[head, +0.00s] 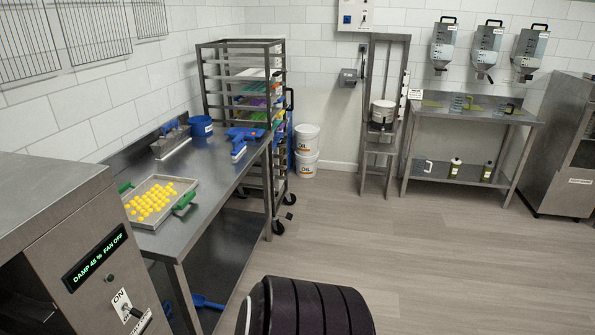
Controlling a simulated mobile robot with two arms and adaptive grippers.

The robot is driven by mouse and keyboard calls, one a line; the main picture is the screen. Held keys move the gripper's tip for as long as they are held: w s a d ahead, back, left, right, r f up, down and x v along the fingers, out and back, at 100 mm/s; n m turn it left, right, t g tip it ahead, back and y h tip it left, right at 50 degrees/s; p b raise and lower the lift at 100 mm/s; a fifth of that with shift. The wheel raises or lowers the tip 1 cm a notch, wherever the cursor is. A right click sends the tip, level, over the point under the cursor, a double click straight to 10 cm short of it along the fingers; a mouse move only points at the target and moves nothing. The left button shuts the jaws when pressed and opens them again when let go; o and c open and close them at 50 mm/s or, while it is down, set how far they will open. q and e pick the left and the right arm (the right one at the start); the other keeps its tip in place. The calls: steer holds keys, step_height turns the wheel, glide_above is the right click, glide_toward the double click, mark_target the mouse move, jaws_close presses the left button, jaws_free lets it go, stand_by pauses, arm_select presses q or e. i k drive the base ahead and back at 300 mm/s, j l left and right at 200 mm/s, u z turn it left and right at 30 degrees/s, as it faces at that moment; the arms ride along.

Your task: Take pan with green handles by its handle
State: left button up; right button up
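The pan (181,216) is a shallow metal tray holding many yellow gummies. It lies on the near end of the steel table at the left in the head view. One green handle (186,200) sticks out on its right side, toward the table's front edge. The other green handle (125,187) is on its left side, toward the wall. Neither of my grippers shows in this view, and nothing touches the handles.
A machine (60,235) with a "DAMP 45 % FAN OFF" display stands close at the near left. The steel table (223,172) also bears a blue bucket (201,126) and blue-handled tools. A rack (240,50) stands behind. The floor (400,240) to the right is clear.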

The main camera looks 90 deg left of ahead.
mark_target(150, 203)
steer(key=j, duration=0.55)
steer(key=j+u, duration=0.1)
steer(key=u, duration=0.35)
steer(key=j+u, duration=0.1)
steer(key=u, duration=0.35)
steer(key=j+u, duration=0.1)
steer(key=u, duration=0.35)
